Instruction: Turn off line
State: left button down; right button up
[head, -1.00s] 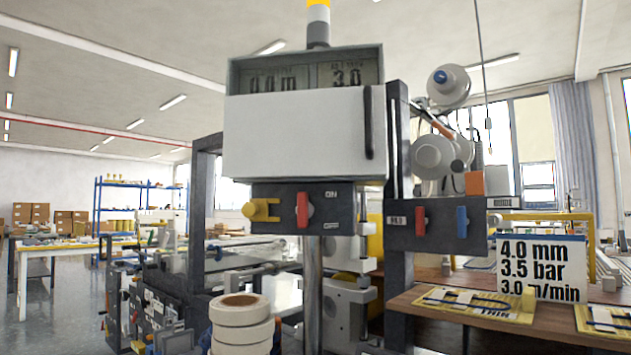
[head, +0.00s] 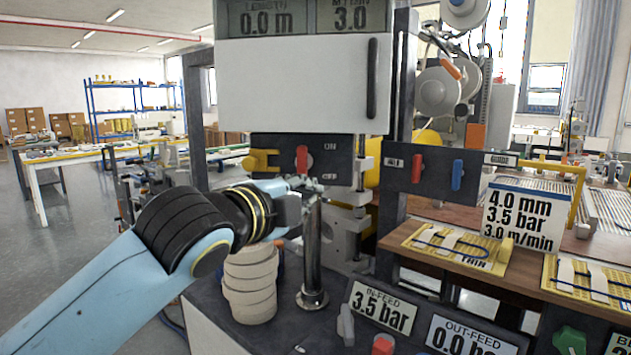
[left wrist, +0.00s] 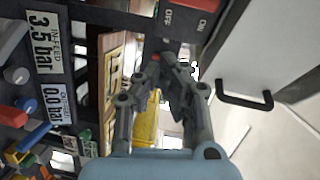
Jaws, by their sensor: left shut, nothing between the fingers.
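The red ON/OFF switch lever (head: 302,159) stands upright on the dark control panel (head: 340,147), with ON printed above and OFF below at its right. A yellow knob (head: 262,160) sits left of it. My left gripper (head: 312,188) is shut and empty, just below the panel's lower edge and under the switch, apart from the lever. In the left wrist view its closed fingers (left wrist: 167,72) point toward the panel's edge, where a bit of red shows at the fingertips. The ON and OFF labels are at the top of that view. My right gripper is not in view.
The display (head: 305,18) above reads 0.0 m and 3.0. A white cover with a dark handle (head: 372,78) hangs above the panel. A steel post (head: 313,255) and stacked rolls (head: 250,285) stand below the gripper. Another panel has red and blue levers (head: 457,175) at right.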

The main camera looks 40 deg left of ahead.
aim_at(302, 163)
pick_arm(q)
jog(key=r+m, duration=0.1)
jog(key=w+r+m+t, duration=0.1)
jog(key=r, duration=0.1)
jog(key=shift+d+r+t+h, duration=0.1)
jog(key=shift+r+t+h, duration=0.2)
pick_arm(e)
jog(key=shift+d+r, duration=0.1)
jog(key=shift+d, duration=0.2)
pick_arm(q)
jog(key=w, duration=0.3)
jog(key=w+p, duration=0.1)
jog(key=w, duration=0.2)
jog(key=w+a+p, duration=0.1)
jog(key=w, duration=0.2)
jog(key=shift+w+r, duration=0.1)
jog(key=shift+w, duration=0.25)
jog(key=a, duration=0.1)
jog(key=s+a+p, duration=0.1)
jog(key=a, duration=0.1)
jog(key=shift+s+a, duration=0.25)
jog(key=shift+a, duration=0.15)
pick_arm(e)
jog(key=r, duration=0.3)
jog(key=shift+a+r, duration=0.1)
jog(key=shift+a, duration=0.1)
pick_arm(q)
jog(key=shift+w+d, duration=0.1)
